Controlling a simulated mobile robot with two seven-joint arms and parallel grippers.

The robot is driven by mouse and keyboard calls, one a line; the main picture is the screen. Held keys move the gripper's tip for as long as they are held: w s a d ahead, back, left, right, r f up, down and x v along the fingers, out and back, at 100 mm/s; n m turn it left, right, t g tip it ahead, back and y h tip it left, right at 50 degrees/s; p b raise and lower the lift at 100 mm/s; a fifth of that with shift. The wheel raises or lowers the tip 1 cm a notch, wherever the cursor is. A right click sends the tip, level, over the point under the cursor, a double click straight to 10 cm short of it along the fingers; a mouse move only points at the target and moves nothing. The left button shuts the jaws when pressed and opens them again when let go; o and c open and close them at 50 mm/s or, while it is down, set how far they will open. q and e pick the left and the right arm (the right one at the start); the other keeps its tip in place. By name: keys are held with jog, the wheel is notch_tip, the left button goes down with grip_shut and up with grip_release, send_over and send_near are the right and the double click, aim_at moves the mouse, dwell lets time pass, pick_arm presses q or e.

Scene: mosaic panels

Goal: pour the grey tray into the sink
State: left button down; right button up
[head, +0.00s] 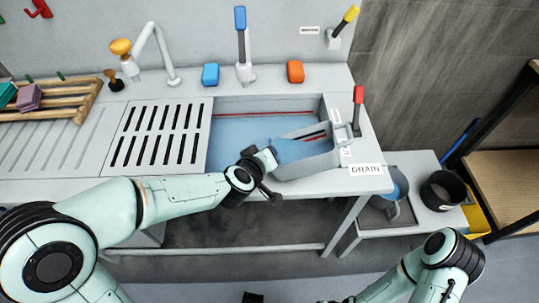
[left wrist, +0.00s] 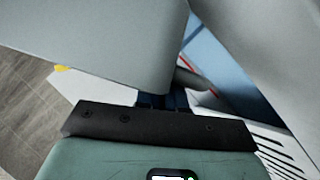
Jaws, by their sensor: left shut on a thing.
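The grey tray (head: 325,163) is over the front right part of the sink (head: 228,104) in the head view. It has blue contents and a raised handle on its right side. My left gripper (head: 268,160) is shut on the tray's left end; its fingertips are hardly visible. In the left wrist view the tray's grey wall (left wrist: 100,40) fills the upper left, with blue of the sink (left wrist: 215,60) beyond it. The tray looks about level, though a slight tilt is hard to judge. My right forearm shows at the bottom right, but its gripper fingers do not show.
A slotted drainboard (head: 157,138) lies left of the sink. Taps (head: 243,50) stand behind it, with blue (head: 210,75) and orange (head: 295,71) blocks. A red-topped lever (head: 357,110) stands close to the tray's right. A grey jug (head: 393,195) and black pot (head: 441,191) are lower right.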

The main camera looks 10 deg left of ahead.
pick_arm(q)
jog(key=shift+w+a, duration=0.1)
jog(key=shift+a, duration=0.05)
jog(key=shift+a+f+h+b, duration=0.2)
jog(key=shift+a+h+b, duration=0.1)
jog(key=shift+b, duration=0.25)
jog(key=shift+w, duration=0.1)
jog(key=shift+w+a+r+n+g+h+b, duration=0.2)
jog(key=shift+a+r+n+g+h+b, duration=0.15)
jog(key=shift+a+n+g+h+b, duration=0.4)
jog(key=shift+w+a+r+n+h, duration=0.1)
jog(key=shift+a+r+n+h, duration=0.1)
jog(key=shift+n+h, duration=0.4)
jog(key=shift+w+a+r+n+h+p, duration=0.15)
jog(key=shift+a+n+h+p, duration=0.15)
jog(key=shift+n+h+p, duration=0.4)
jog(key=shift+w+a+n+h, duration=0.15)
jog(key=shift+a+n+h, duration=0.1)
jog(key=shift+a+h, duration=0.25)
